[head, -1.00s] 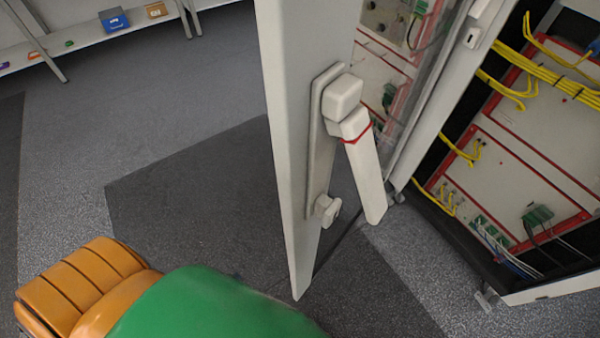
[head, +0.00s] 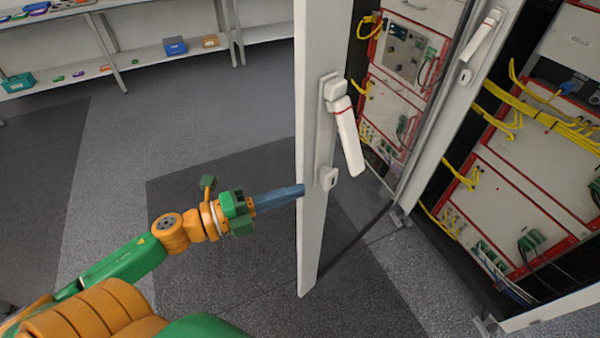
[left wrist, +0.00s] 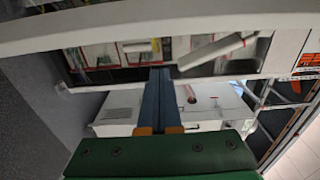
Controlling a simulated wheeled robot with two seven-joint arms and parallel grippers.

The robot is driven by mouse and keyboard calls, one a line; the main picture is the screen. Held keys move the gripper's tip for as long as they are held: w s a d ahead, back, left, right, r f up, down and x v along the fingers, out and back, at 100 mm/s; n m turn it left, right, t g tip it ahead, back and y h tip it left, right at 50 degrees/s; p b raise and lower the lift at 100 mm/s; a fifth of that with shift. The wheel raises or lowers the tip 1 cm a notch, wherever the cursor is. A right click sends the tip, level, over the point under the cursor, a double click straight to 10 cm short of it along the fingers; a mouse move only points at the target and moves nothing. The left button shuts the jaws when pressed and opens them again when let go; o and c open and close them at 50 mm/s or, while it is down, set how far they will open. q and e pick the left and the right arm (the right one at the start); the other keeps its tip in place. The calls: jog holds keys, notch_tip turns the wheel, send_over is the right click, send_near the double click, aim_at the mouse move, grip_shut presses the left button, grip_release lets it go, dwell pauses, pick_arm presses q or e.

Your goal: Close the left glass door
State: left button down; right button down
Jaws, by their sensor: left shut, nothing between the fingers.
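The left glass door (head: 310,225) stands swung open from the cabinet, seen nearly edge-on in the head view, with its white handle (head: 347,135) tilted out from the frame. My left gripper (head: 298,191) is shut and empty. Its blue fingertips are at the outer side of the door's pale frame, below handle height; whether they touch it I cannot tell. In the left wrist view the shut blue fingers (left wrist: 162,75) point toward a pale frame bar (left wrist: 150,25) across the top, with equipment behind it. My right gripper is not in view.
The open cabinet (head: 400,75) holds red-edged equipment panels. A second cabinet bay (head: 540,180) with yellow cables is at the right, with a handle (head: 482,35) on the post between. A shelf (head: 150,52) with small bins stands at the back left. The floor left of the door is clear.

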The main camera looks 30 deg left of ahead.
aim_at(301, 175)
pick_arm(q)
jog(key=w+p, duration=0.1)
jog(key=w, duration=0.4)
jog(key=shift+a+r+p, duration=0.1)
jog(key=shift+p, duration=0.3)
jog(key=shift+s, duration=0.1)
